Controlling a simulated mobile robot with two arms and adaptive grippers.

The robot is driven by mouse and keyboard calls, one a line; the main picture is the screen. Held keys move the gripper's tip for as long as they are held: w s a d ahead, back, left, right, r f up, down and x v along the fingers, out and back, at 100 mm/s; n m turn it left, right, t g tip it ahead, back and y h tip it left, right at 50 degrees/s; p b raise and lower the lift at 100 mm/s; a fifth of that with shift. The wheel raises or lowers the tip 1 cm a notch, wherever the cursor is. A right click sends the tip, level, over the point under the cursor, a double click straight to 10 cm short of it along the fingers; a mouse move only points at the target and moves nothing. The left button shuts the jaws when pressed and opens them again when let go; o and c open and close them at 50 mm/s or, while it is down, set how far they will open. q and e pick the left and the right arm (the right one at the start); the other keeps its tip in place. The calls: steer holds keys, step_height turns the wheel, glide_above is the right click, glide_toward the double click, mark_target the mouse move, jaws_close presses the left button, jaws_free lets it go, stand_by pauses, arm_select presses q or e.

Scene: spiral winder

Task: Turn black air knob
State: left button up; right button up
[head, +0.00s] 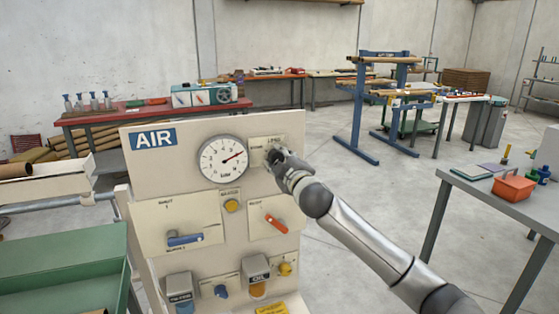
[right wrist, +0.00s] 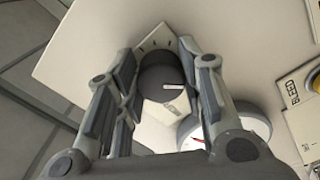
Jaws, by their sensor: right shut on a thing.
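The black air knob (right wrist: 160,78) sits between the two fingers of my right gripper in the right wrist view, with a pale pointer mark on its face. In the head view my right gripper (head: 274,157) is at the upper right of the AIR panel (head: 188,208), shut on the knob and mostly hiding it. A label plate (head: 254,149) with markings lies behind the knob. The round white gauge (head: 222,159) is just left of the gripper, its red needle pointing to the upper right. My left gripper is not in view.
Below on the panel are a blue handle (head: 185,239), a red-orange handle (head: 276,222) and a yellow knob (head: 232,206). A green tray (head: 70,262) stands at left, a grey table (head: 510,210) at right. Open floor lies behind the arm.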

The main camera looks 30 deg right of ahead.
steer(key=shift+a+f+m+p, duration=0.1)
steer(key=shift+m+p, duration=0.35)
steer(key=shift+m, duration=1.35)
steer(key=shift+f+m+p, duration=0.1)
steer(key=shift+m+p, duration=0.35)
steer(key=shift+m, duration=1.35)
steer(key=o, duration=1)
steer(key=shift+o, duration=0.2)
steer(key=shift+r, duration=0.1)
steer(key=shift+s, duration=0.1)
